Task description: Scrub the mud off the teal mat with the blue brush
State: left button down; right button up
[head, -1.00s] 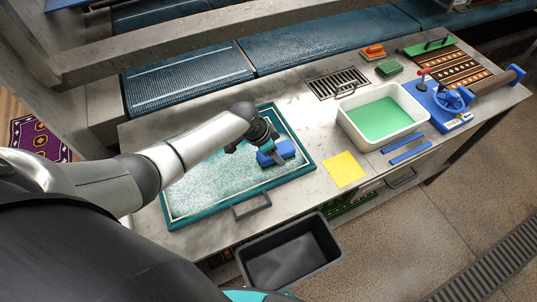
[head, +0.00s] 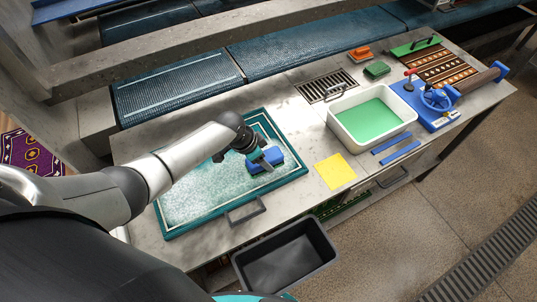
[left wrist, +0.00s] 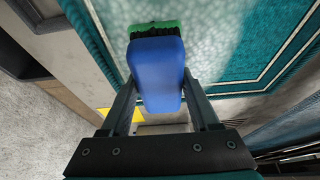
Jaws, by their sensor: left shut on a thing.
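The teal mat (head: 175,226) lies flat on the metal bench. Its middle is covered with pale, whitish, foam-like patches; no clear brown mud shows. My left gripper (head: 262,160) is shut on the blue brush (head: 268,158) over the right part of the mat. In the left wrist view the brush (left wrist: 157,75) sits between the two fingers, with black bristles and a green edge at its far end. The mat's striped border (left wrist: 265,70) shows beyond it. I cannot tell whether the bristles touch the mat. My right gripper is not in view.
A white tub (head: 345,134) of green liquid stands right of the mat, with a yellow cloth (head: 335,171) and blue strips (head: 400,152) near it. A drain grate (head: 327,85), green block (head: 377,69) and orange brush (head: 361,54) lie behind. A black bin (head: 318,262) is below the front edge.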

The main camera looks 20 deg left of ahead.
aim_at(275, 153)
pick_arm(q)
jog(key=shift+s+a+p, duration=0.65)
jog(key=shift+s+a, duration=0.4)
jog(key=shift+s, duration=0.1)
jog(key=shift+s+a+f, duration=0.15)
jog(key=shift+s+a, duration=0.15)
jog(key=shift+s, duration=0.05)
jog(key=shift+w+d+f+b, duration=0.15)
jog(key=shift+w+d+b, duration=0.9)
jog(key=shift+w+d, duration=0.65)
jog(key=shift+w+d+b, duration=0.75)
jog(key=shift+w+d, duration=0.4)
jog(key=shift+w, duration=0.1)
jog(key=shift+r, duration=0.2)
jog(key=r+p, duration=0.4)
jog(key=shift+w+a+r+p, duration=0.1)
jog(key=shift+w+r+p, duration=0.1)
jog(key=shift+r+p, duration=0.2)
jog(key=shift+f, duration=0.1)
